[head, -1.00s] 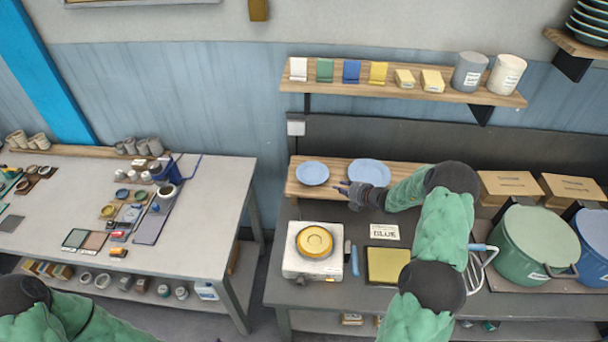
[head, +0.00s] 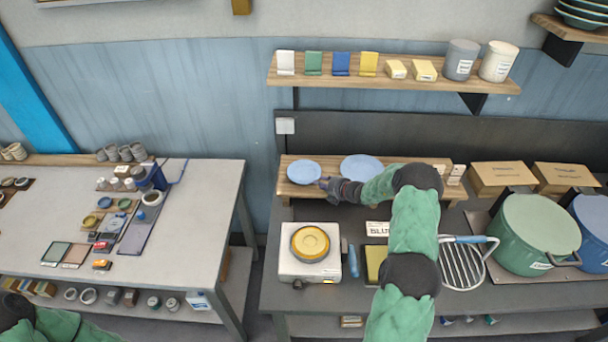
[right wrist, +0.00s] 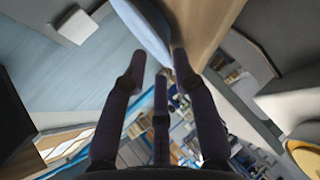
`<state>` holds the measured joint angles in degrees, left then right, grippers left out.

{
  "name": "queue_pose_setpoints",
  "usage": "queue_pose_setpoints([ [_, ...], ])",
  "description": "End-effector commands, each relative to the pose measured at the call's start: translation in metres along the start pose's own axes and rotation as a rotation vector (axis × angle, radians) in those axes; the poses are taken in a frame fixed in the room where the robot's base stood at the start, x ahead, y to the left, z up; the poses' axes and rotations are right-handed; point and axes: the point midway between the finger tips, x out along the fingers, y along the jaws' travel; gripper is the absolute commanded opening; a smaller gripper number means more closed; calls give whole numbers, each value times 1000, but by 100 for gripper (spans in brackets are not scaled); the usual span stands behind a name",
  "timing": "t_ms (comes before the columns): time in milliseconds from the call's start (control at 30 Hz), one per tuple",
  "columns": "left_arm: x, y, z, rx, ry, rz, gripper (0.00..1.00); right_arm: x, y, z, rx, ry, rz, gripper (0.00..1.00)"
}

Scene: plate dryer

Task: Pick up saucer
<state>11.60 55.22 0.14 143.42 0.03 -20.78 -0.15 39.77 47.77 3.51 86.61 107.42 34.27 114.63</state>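A small light-blue saucer (head: 304,172) lies at the left end of a low wooden board (head: 420,190). A larger light-blue plate (head: 361,166) lies to its right. My right gripper (head: 325,184) is at the saucer's right front edge. In the right wrist view its fingers (right wrist: 158,62) are spread, with a blue dish rim (right wrist: 146,25) just beyond and partly between the tips; contact cannot be told. My left gripper is out of view; only part of the left arm shows at the bottom left.
A white device with a round yellow top (head: 310,245) stands in front of the saucer. A wire rack (head: 463,262) and a green pot (head: 535,235) stand to the right. A shelf (head: 390,84) hangs above. The left table (head: 200,215) holds cups and paints.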

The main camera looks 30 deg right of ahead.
Motion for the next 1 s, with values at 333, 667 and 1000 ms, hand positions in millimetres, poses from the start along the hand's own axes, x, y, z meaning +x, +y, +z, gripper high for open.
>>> queue_pose_setpoints([
  [333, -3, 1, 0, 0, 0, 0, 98, 36, 0, 1, 0, 3, 0, 28],
  [667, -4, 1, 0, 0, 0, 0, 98, 51, 1, 2, 0, 1, 0, 28],
  [1000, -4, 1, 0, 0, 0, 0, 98, 50, 1, 2, 0, 1, -1, 0],
])
